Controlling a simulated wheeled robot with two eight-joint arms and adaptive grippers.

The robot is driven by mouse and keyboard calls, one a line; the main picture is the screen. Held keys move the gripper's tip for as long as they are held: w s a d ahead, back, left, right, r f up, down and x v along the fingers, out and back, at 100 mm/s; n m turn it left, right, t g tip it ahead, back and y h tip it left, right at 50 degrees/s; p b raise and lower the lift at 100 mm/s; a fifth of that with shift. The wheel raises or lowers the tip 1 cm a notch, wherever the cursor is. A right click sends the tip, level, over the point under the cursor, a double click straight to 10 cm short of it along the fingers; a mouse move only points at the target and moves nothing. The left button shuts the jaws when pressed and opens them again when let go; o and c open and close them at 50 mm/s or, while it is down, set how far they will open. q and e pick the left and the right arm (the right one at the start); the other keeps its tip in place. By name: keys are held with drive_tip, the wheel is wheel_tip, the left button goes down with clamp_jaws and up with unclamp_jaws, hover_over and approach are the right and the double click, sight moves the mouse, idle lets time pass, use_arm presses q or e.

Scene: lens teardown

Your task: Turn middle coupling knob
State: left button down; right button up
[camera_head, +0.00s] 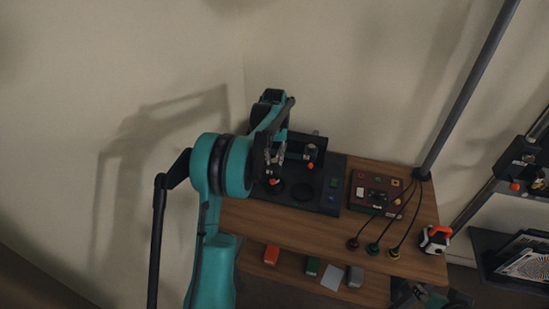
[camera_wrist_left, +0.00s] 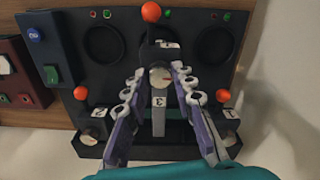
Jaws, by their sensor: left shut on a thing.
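In the left wrist view, the middle coupling knob (camera_wrist_left: 160,77) is a round pale disc with a red mark, on a black fixture (camera_wrist_left: 130,138). My left gripper (camera_wrist_left: 160,72) has one finger on each side of it and is shut on it. In the head view, my left gripper (camera_head: 275,155) reaches down over the black fixture (camera_head: 328,172), and the knob is too small to make out there.
Orange balls (camera_wrist_left: 151,12) (camera_wrist_left: 80,93) (camera_wrist_left: 222,96) stand around the knob. A red control box (camera_head: 378,194) with cables is right of the fixture on the wooden table (camera_head: 290,232). An orange-and-white object (camera_head: 435,239) is at the table's right edge. Small blocks lie on the lower shelf.

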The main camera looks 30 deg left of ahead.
use_arm(q)
drive_tip(key=m+p, duration=0.1)
drive_tip(key=m, duration=0.3)
drive_tip(key=m+p, duration=0.1)
drive_tip(key=m, duration=0.3)
drive_tip(key=shift+m, duration=0.3)
drive_tip(key=m, duration=0.4)
drive_tip(key=shift+m+p, duration=0.3)
drive_tip(key=shift+p, duration=0.05)
drive_tip(key=shift+m, duration=2.2)
drive_tip(key=c, duration=1.3)
unclamp_jaws()
drive_tip(key=shift+o, duration=0.2)
